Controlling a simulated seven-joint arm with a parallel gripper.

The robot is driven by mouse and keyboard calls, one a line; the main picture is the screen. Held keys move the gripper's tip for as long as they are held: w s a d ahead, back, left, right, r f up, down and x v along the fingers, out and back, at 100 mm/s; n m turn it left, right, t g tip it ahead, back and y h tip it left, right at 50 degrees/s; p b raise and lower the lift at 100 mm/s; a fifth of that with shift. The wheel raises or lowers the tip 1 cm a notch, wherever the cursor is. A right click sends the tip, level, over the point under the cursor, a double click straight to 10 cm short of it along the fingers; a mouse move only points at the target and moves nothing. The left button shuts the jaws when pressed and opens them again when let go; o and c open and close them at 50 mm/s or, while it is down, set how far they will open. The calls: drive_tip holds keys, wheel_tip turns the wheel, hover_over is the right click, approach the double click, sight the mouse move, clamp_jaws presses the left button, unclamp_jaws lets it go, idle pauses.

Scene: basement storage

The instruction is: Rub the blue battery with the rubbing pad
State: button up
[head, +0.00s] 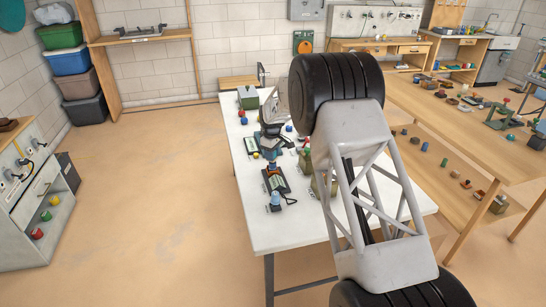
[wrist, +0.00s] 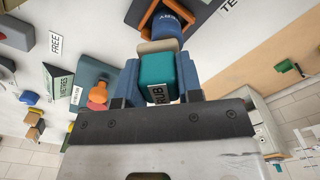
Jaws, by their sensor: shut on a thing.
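In the head view my gripper (head: 271,145) is over the white table. The blue battery (wrist: 168,27) is a blue cylinder with lettering, in an orange and black holder at the top of the wrist view. The beige face overlaps the battery's near edge in the picture; I cannot tell whether they touch. I cannot make out the battery surely in the head view.
The white table (head: 254,190) holds several small devices and coloured pieces. In the wrist view an orange-topped object (wrist: 98,94) stands close left of the fingers, beside signs reading FREE (wrist: 55,42) and METRES. A wooden workbench (head: 450,125) stands to the right.

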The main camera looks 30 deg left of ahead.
drive_tip(key=shift+w+a, duration=0.3)
drive_tip(key=shift+r, duration=4.15)
drive_tip(key=shift+d+f, duration=0.1)
drive_tip(key=shift+f, duration=0.15)
